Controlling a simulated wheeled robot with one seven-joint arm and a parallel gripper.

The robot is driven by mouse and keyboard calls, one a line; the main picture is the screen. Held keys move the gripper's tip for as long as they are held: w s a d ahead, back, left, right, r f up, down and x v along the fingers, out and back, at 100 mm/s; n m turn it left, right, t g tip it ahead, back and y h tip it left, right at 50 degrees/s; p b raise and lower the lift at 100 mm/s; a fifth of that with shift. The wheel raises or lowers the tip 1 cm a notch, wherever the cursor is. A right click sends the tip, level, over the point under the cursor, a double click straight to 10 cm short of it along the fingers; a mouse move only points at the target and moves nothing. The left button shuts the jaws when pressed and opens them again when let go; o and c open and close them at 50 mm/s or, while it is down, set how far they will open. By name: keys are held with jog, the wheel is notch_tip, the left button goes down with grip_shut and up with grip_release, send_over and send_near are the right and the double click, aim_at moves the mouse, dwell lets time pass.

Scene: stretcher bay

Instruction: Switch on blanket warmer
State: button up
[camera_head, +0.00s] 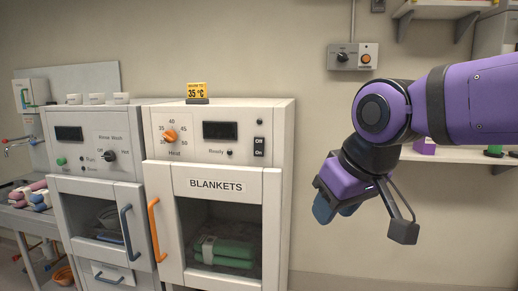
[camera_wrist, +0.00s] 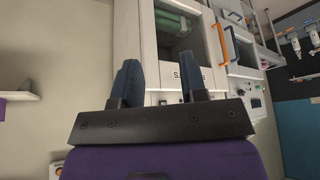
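The blanket warmer (camera_head: 232,183) is a white cabinet labelled BLANKETS, left of my gripper. Its panel has an orange heat knob (camera_head: 170,136), a dark display (camera_head: 220,130), a ready lamp and a black Off/On switch (camera_head: 259,147) at the right. Off is marked above and On below; I cannot tell the switch position. My gripper (camera_head: 335,209) is to the right of the warmer, apart from it, pointing down. In the wrist view its two blue fingers (camera_wrist: 160,88) stand apart with nothing between. The warmer appears upside down there, its panel partly hidden by the gripper.
A yellow 35 °C sign (camera_head: 197,92) stands on the warmer. The orange door handle (camera_head: 156,231) sticks out. A rinse wash cabinet (camera_head: 99,191) adjoins it on the left. A wall box (camera_head: 352,57) with a switch and orange button is above my gripper. A shelf (camera_head: 456,155) is behind my arm.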

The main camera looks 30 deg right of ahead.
jog(key=w+r, duration=0.1)
jog(key=w+n, duration=0.1)
jog(key=shift+w+r, duration=0.35)
grip_shut()
jog(key=w+r+n, duration=0.4)
jog(key=w, duration=0.7)
jog(key=w+d+r+n+t, duration=0.1)
jog(key=w+r+n, duration=0.3)
jog(key=w, duration=0.7)
jog(key=shift+w+t, duration=0.3)
jog(key=shift+w, duration=0.05)
jog(key=shift+d, duration=0.1)
